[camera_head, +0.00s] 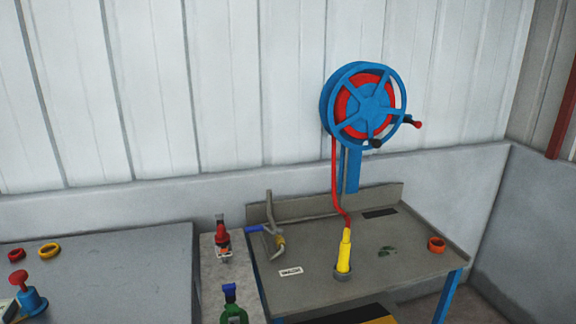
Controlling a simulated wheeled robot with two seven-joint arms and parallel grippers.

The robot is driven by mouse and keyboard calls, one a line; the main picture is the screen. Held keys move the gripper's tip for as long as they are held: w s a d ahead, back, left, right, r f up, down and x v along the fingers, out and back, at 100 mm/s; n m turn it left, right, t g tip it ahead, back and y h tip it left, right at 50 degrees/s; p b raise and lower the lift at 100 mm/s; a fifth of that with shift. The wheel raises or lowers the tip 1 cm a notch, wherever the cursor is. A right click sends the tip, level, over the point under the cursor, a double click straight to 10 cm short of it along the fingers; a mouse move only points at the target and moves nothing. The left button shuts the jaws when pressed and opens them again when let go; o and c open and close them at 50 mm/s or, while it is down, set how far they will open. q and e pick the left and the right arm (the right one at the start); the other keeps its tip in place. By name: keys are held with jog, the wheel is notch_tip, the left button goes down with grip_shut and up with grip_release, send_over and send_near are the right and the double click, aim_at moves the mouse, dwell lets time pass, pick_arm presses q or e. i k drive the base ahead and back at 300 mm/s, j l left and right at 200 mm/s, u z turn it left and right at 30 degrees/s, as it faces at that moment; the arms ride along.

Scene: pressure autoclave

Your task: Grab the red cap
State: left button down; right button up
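A red ring-shaped piece (16,255), which may be the red cap, lies on the grey surface at the far left. A yellow ring of similar form (49,251) lies just right of it. A red knob-like top (18,277) sits on a blue fitting (32,302) in front of them. I cannot tell for sure which red piece is the cap. An orange-red ring (436,244) lies on the right workbench. Neither of my grippers is in view.
A blue hose reel (363,106) hangs on the wall; its red hose (335,180) runs down to a yellow nozzle (344,252) standing on the workbench (410,258). The left grey surface (120,275) is mostly clear.

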aim_at(222, 236)
jog(key=i+l+u, duration=0.25)
jog(key=l, duration=0.35)
jog(key=i+l+u, duration=0.1)
jog(key=i+l, duration=0.15)
jog(key=i+l+u, duration=0.1)
jog(key=l, duration=0.35)
jog(key=i+l+u, duration=0.1)
jog(key=l, duration=0.25)
jog(key=i+l+u, duration=0.15)
jog(key=l, duration=0.2)
jog(key=i+l+u, duration=0.1)
jog(key=l, duration=0.3)
jog(key=i, duration=0.05)
